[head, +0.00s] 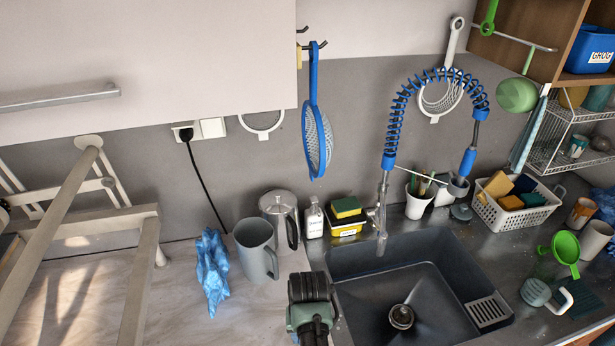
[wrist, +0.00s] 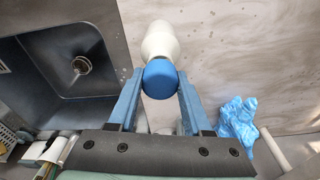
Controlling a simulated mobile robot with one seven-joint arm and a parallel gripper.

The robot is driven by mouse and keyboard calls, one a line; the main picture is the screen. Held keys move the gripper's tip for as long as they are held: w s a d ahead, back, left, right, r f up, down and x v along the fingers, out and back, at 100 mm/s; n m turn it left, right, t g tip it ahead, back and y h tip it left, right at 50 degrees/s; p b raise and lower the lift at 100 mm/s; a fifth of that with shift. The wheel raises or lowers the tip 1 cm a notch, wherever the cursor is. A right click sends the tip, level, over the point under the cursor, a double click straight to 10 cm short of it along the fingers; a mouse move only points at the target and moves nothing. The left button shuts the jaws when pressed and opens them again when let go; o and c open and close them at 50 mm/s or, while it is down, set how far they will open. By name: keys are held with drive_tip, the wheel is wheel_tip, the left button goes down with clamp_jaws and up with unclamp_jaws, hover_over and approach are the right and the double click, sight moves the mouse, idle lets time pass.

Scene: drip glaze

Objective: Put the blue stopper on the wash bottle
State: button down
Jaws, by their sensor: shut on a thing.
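The blue stopper (wrist: 160,84) sits between the two fingertips of my gripper (wrist: 158,76) in the wrist view, and the jaws are closed on its sides. Directly beyond it is the white wash bottle (wrist: 160,42), its neck end behind the stopper. The stopper lines up with the neck and covers the mouth, so I cannot tell whether it is seated or just above. In the head view my gripper (head: 312,300) is at the bottom middle, left of the sink. The stopper and wash bottle are hidden there.
The sink (head: 405,290) lies right of my gripper. A labelled bottle (head: 313,220) stands behind.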

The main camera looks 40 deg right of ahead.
drive_tip(key=shift+f+b, duration=0.35)
drive_tip(key=shift+f, duration=0.5)
idle(1.2)
unclamp_jaws()
idle(0.6)
drive_tip(key=shift+r, duration=0.1)
drive_tip(key=r+p, duration=0.5)
drive_tip(key=shift+s+a, duration=0.2)
drive_tip(key=shift+s, duration=0.05)
drive_tip(key=shift+s+a+r+p, duration=0.1)
drive_tip(key=shift+r+p, duration=0.7)
drive_tip(key=shift+r, duration=0.1)
